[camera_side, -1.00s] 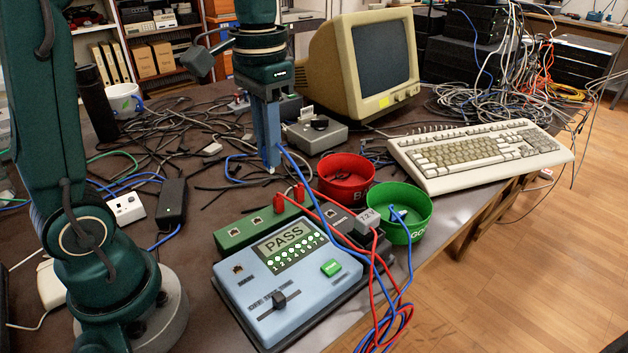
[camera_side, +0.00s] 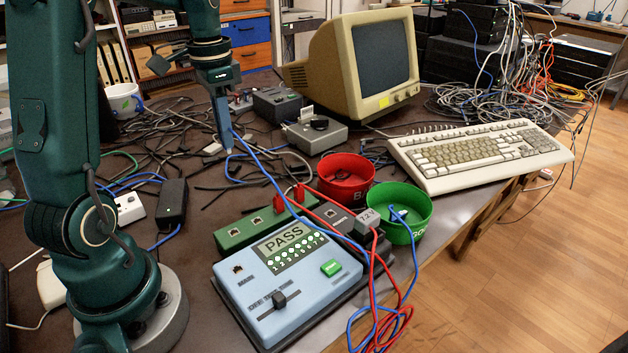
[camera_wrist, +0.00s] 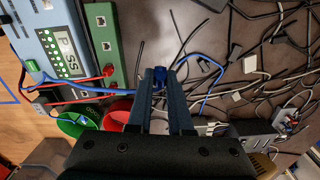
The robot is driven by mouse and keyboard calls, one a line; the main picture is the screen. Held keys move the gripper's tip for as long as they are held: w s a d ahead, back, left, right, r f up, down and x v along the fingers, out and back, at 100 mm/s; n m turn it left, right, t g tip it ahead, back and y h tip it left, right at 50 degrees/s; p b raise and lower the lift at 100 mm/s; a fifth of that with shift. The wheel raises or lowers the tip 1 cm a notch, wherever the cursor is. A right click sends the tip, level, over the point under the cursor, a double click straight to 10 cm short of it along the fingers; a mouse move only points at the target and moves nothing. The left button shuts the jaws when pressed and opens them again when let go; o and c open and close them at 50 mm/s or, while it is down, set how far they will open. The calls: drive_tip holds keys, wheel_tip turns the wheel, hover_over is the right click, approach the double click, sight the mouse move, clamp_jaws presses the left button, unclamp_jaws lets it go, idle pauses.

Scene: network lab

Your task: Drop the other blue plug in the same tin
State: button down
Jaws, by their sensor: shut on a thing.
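My gripper (camera_side: 227,150) points down above the cable-strewn table, left of the tins and behind the tester. It is shut on a blue plug (camera_wrist: 158,84), which is mostly hidden by the fingers. A blue cable (camera_side: 262,152) trails from it to the right, past the tester. The green tin (camera_side: 416,235) stands at the table's right edge; one blue cable end with a pale plug (camera_side: 399,213) lies in it. The red tin (camera_side: 350,193) stands just behind and left of the green one. Both tins also show at the lower left of the wrist view.
The blue tester (camera_side: 285,285) reads PASS, with a green socket strip (camera_side: 240,232) behind it. Red leads and a small grey box (camera_side: 368,220) sit close to the green tin. A keyboard (camera_side: 478,155) and monitor (camera_side: 365,60) stand behind the tins. Loose black cables cover the table's left middle.

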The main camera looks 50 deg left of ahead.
drive_tip(key=shift+n, duration=0.8)
drive_tip(key=w+d+f, duration=0.1)
drive_tip(key=w+f, duration=0.1)
drive_tip(key=w+d+f, duration=0.2)
drive_tip(key=f, duration=0.1)
drive_tip(key=w+d+f, duration=0.1)
drive_tip(key=w+f, duration=0.1)
drive_tip(key=f, duration=0.1)
drive_tip(key=shift+w+d, duration=0.3)
drive_tip(key=shift+d, duration=0.05)
drive_tip(key=shift+f, duration=1.9)
drive_tip(key=c, duration=0.8)
unclamp_jaws()
drive_tip(key=shift+f, duration=0.1)
drive_tip(key=shift+c, duration=0.2)
